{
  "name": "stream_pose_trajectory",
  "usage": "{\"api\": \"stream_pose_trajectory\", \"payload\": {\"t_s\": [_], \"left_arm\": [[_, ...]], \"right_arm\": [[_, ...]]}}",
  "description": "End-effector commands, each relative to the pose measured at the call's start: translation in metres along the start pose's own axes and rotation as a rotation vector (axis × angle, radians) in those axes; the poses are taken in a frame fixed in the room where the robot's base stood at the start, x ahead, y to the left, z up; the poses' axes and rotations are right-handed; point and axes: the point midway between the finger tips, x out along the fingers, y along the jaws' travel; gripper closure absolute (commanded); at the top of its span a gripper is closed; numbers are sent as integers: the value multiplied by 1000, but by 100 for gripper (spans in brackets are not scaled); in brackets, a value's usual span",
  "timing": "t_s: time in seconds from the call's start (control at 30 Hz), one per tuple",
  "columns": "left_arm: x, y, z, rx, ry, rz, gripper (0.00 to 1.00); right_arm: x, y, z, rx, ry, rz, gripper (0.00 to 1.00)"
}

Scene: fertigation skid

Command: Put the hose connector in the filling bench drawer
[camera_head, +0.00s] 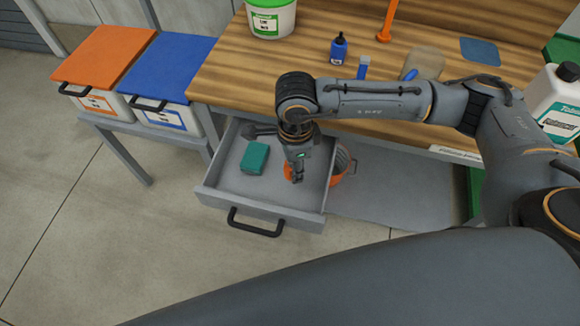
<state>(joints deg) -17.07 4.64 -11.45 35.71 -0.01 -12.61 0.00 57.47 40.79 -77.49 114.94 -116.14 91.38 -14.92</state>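The filling bench drawer (222,179) is pulled open under the left part of the wooden bench. A teal block (255,158) lies inside it, towards the left. My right gripper (296,178) points down over the right half of the drawer. Its fingers look close together and are too small to tell open from shut. An orange and grey rounded object (340,166) shows behind and beside it, partly hidden by the gripper. I cannot tell which visible thing is the hose connector. My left gripper is not in view.
The bench top (300,55) holds a white tub (270,20), a blue bottle (339,48), an orange stand (385,35) and a blue pad (480,51). Orange-lidded (102,58) and blue-lidded (172,68) bins stand left. A white jug (553,105) is at right. Floor in front is clear.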

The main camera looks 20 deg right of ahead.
Motion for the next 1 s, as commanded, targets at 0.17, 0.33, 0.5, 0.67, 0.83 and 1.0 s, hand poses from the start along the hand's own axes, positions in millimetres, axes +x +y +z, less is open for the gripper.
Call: {"api": "stream_pose_trajectory", "payload": {"t_s": [0.17, 0.33, 0.5, 0.67, 0.83, 1.0], "left_arm": [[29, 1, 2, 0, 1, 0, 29], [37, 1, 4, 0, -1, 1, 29], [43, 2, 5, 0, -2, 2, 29], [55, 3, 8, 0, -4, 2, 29], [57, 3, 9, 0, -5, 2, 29], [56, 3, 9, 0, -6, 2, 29]], "right_arm": [[39, -29, -4, 3, 0, -1, 90], [52, -42, -6, 0, 0, -1, 90], [60, -49, -7, 1, 0, -1, 90], [84, -51, -8, 0, 1, 2, 90], [92, -52, -8, 0, 0, -1, 90], [92, -51, -7, 0, 0, -1, 90]]}}
